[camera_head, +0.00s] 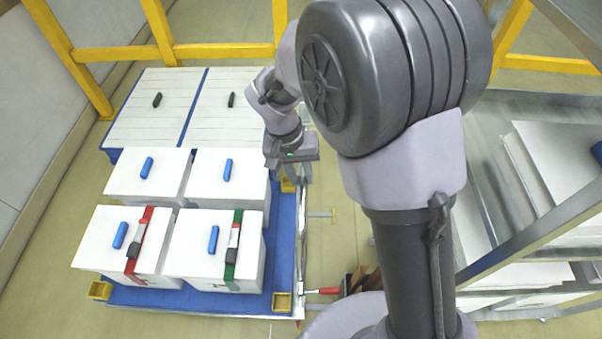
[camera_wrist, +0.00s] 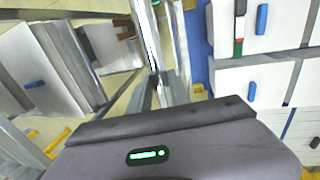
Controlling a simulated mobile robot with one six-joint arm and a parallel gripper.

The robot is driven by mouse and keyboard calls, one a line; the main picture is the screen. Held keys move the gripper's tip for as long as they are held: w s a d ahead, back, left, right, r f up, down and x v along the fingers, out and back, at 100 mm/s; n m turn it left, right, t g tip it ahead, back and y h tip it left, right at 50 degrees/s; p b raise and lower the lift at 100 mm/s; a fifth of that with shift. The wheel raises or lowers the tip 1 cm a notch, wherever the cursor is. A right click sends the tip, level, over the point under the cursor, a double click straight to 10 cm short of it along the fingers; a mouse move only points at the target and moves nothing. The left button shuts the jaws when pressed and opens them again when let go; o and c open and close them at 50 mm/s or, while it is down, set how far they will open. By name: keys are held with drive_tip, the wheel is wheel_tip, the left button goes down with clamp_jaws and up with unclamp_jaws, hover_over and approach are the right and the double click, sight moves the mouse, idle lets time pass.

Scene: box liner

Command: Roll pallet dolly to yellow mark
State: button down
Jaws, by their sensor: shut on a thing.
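The pallet dolly has a blue deck (camera_head: 283,240) with a silver rail (camera_head: 302,235) along its right side. White boxes with blue handles (camera_head: 215,250) stand on it, the front two strapped in red and green. The blue deck edge and boxes also show at the right of the wrist view (camera_wrist: 197,55). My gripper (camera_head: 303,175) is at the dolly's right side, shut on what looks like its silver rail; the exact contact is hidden. In the wrist view, my gripper fingers (camera_wrist: 168,90) meet a silver bar.
A blue pallet with white slatted lids (camera_head: 150,105) stands behind. Yellow guard rails (camera_head: 225,50) run along the back. A metal rack with white panels (camera_head: 560,150) is at the right. A red-handled clamp (camera_head: 322,291) sticks out at the dolly's front right. Some floor shows between dolly and rack.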

drive_tip(key=shift+d, duration=0.25)
idle(0.3)
drive_tip(key=c, duration=1.2)
unclamp_jaws()
drive_tip(key=shift+d, duration=0.15)
drive_tip(key=shift+c, duration=0.2)
drive_tip(key=shift+r, duration=0.1)
drive_tip(key=a+r+p, duration=0.1)
drive_tip(key=r+p, duration=0.2)
drive_tip(key=r, duration=0.5)
drive_tip(key=a+r+p, duration=0.2)
drive_tip(key=r+p, duration=0.1)
drive_tip(key=r, duration=0.6)
drive_tip(key=shift+a, duration=0.3)
drive_tip(key=shift+w, duration=0.1)
